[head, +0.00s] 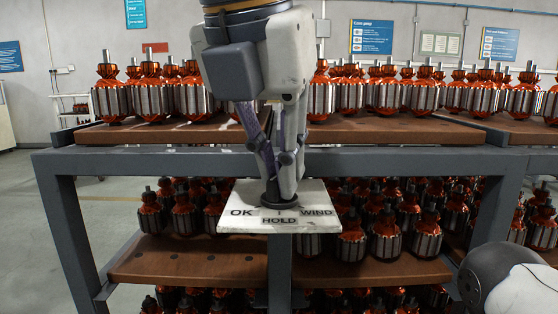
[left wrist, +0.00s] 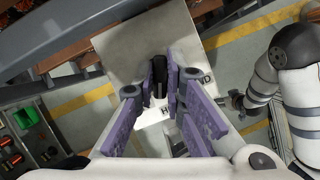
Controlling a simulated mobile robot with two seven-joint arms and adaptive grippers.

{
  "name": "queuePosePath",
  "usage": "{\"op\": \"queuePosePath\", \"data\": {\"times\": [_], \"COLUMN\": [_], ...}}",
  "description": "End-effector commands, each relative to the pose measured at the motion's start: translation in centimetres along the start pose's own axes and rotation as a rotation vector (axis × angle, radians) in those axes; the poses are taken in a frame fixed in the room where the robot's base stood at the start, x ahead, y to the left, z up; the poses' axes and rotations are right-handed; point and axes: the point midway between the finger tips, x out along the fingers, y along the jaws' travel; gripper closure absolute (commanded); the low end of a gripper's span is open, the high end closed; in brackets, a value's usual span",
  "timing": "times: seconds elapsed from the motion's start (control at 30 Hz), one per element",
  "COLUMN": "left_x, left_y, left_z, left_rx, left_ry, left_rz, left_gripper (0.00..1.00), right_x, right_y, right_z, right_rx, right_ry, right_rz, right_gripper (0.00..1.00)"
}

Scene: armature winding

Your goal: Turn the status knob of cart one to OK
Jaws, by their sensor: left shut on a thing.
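The status plate (head: 232,224) is a pale square on the front of the cart, marked OK at left, WIND at right and HOLD at front. The dark knob (head: 279,198) stands in its middle. A short mark shows between OK and WIND, just above HOLD. My left gripper (head: 279,184) points down and is shut on the knob. In the left wrist view, its purple-padded fingers sit on both sides of the dark knob (left wrist: 160,75). The fingers partly hide the labels there. My right arm shows at the right; its gripper end is small and unclear in the left wrist view.
The grey-framed cart (head: 150,157) carries several copper-wound armatures (head: 150,95) on its brown top shelf, with more on the lower shelves. Another loaded cart (head: 530,135) stands at the right. Open floor (head: 25,210) lies at the left.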

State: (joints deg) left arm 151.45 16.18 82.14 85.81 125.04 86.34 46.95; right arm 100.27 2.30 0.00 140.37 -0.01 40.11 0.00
Motion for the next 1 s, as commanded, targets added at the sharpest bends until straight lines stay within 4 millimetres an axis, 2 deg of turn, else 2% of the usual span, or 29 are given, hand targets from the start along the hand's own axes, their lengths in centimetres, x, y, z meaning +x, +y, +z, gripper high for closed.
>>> {"op": "queuePosePath", "data": {"times": [0.5, 1.0], "left_x": [-0.06, -0.12], "left_y": [0.15, 0.19], "left_z": [0.1, 0.13], "left_rx": [0.409, 0.593], "left_ry": [-0.003, -0.004], "left_rz": [-0.172, -0.245], "left_gripper": [1.0, 1.0], "right_x": [-0.02, -0.03], "right_y": [0.0, 0.0], "right_z": [-0.01, -0.02], "right_rx": [0.0, 0.0], "right_ry": [0.001, 0.001], "right_rz": [0.0, 0.0], "right_gripper": [0.17, 0.17]}}
